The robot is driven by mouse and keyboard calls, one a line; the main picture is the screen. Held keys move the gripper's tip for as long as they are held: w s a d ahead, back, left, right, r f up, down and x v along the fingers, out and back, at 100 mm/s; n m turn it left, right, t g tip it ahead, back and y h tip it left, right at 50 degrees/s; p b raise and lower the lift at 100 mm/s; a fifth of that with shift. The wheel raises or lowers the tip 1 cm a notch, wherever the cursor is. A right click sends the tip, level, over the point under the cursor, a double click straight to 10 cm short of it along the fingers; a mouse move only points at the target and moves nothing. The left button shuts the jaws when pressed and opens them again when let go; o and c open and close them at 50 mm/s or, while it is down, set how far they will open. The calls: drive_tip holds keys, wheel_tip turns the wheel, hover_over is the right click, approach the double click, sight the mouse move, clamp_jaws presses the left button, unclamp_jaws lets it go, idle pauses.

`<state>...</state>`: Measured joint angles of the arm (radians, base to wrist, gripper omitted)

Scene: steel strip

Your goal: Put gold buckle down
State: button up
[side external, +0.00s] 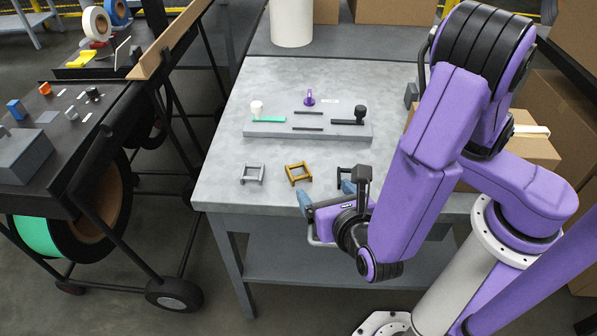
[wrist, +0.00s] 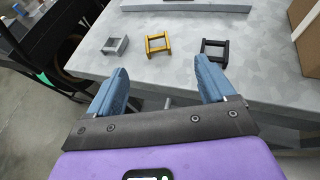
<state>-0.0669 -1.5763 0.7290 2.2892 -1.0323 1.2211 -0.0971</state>
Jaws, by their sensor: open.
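The gold buckle (side external: 298,173) lies on the grey table, between a silver buckle (side external: 252,174) on its left and a black buckle (side external: 346,178) on its right. In the wrist view the gold buckle (wrist: 158,45) lies beyond my fingertips, apart from them. My gripper (side external: 325,193) is near the table's front edge, in front of the buckles. In the wrist view my gripper (wrist: 163,80) has its two blue fingers wide apart with nothing between them. The black buckle is partly hidden by my gripper in the side view.
A grey steel strip (side external: 308,131) with a white-topped post, a purple piece and a black knob stands behind the buckles. A white cylinder (side external: 291,22) and cardboard boxes (side external: 395,10) are at the back. A dark cart (side external: 70,130) stands left. The table's front left is bare.

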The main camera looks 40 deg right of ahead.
approach(297, 173)
drive_tip(key=w+d, duration=0.1)
drive_tip(key=w, duration=0.2)
drive_tip(key=w+d+f, duration=0.1)
drive_tip(key=w, duration=0.1)
drive_tip(key=w+d, duration=0.1)
drive_tip(key=w, duration=0.2)
drive_tip(key=shift+w+d+f, duration=0.25)
drive_tip(key=shift+w+d, duration=0.05)
drive_tip(key=shift+d, duration=0.1)
drive_tip(key=c, duration=1.1)
drive_tip(key=shift+r, duration=0.2)
drive_tip(key=shift+c, duration=0.2)
